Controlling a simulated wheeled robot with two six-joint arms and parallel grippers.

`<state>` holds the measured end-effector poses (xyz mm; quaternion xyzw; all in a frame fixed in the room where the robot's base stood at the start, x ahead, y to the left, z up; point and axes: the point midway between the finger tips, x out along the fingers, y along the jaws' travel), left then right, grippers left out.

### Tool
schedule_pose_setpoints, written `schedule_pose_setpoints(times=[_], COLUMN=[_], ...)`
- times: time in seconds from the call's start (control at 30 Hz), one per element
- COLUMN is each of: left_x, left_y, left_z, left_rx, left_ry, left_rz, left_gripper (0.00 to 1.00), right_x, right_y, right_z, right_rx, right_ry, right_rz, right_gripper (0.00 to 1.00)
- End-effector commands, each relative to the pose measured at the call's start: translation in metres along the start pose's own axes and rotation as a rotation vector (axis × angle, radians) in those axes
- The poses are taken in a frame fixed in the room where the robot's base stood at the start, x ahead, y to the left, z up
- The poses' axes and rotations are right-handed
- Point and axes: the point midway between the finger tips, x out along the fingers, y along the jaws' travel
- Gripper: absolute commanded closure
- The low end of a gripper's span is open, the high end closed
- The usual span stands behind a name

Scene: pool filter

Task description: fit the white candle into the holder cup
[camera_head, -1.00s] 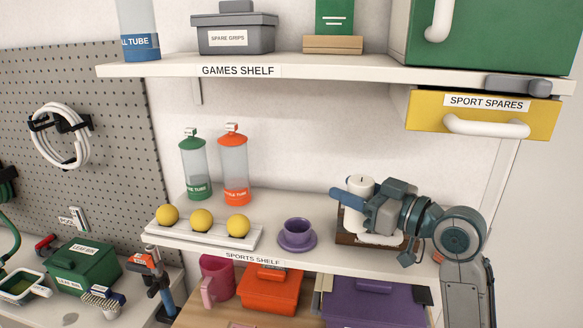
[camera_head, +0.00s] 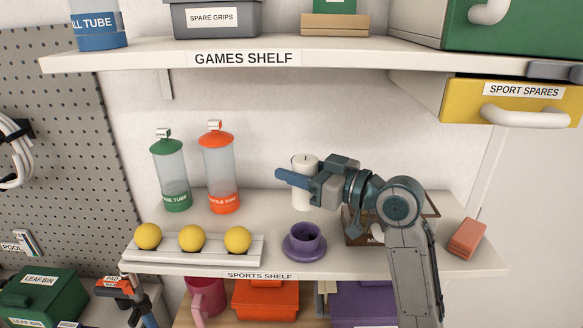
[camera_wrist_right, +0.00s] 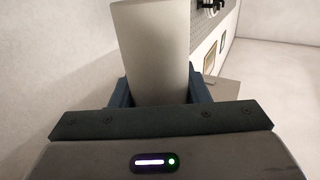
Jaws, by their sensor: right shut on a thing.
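The white candle (camera_head: 303,196) is upright in my right gripper (camera_head: 298,180), which is shut on it. It also fills the middle of the right wrist view (camera_wrist_right: 150,50), between the fingers (camera_wrist_right: 155,92). The purple holder cup (camera_head: 304,236) stands on its saucer on the sports shelf, below and slightly in front of the candle. The candle is apart from the cup; its lower end looks a little above and behind the cup rim. The cup's opening faces up and looks empty. My left gripper is not in view.
A rack with several yellow balls (camera_head: 193,255) lies left of the cup. Green (camera_head: 170,175) and orange (camera_head: 219,170) tubes stand behind it. A wooden tray (camera_head: 355,233) is partly hidden behind my right arm. The games shelf (camera_head: 340,62) overhangs above. A reddish block (camera_head: 466,239) stands right.

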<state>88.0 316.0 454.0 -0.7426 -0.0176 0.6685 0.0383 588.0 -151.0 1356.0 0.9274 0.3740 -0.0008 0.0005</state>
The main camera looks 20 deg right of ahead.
Motion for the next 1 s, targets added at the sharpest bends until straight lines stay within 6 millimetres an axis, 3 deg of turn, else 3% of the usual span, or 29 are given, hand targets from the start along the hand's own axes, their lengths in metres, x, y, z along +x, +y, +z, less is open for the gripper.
schedule_pose_setpoints(times=[0.23, 0.73, 1.0], left_x=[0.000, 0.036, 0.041], left_y=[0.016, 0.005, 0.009], left_z=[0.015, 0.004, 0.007], left_rx=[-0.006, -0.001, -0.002], left_ry=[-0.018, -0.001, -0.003], left_rz=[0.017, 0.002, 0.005], left_gripper=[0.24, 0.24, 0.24], right_x=[-0.002, -0.001, -0.001], right_y=[0.000, 0.000, 0.000], right_z=[0.002, 0.049, 0.056], right_rx=[-0.002, -0.001, -0.002], right_ry=[-0.002, -0.003, -0.002], right_rz=[0.001, 0.001, 0.001], right_gripper=[0.84, 0.84, 0.84])
